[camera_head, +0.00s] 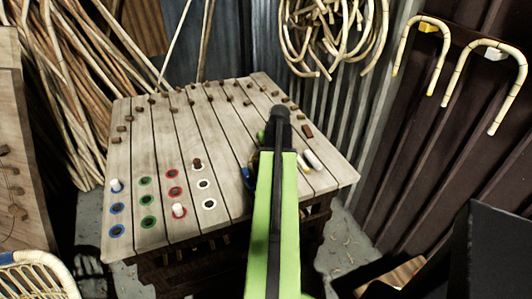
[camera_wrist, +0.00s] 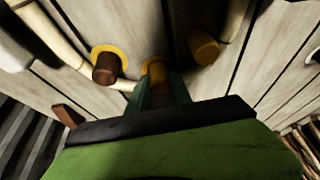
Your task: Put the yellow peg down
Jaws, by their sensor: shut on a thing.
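In the wrist view, my gripper (camera_wrist: 158,92) has its dark green fingers shut on the yellow peg (camera_wrist: 157,76), which looks dull yellow-brown. A yellow ring shows close around or behind the peg's far end. I cannot tell whether the peg rests in the board. A brown peg (camera_wrist: 105,69) stands in another yellow ring (camera_wrist: 110,50) to the left. In the head view, my green arm reaches over the slatted wooden board (camera_head: 140,190) and hides the gripper's fingers and the held peg.
A pale cane (camera_wrist: 60,35) curves close by on the left, and more cane (camera_wrist: 238,28) passes on the right. Brown pegs line the board's back. Blue, green, red and white rings mark its front left; a white peg (camera_head: 179,210) stands there. Hooked canes (camera_head: 425,50) hang at right.

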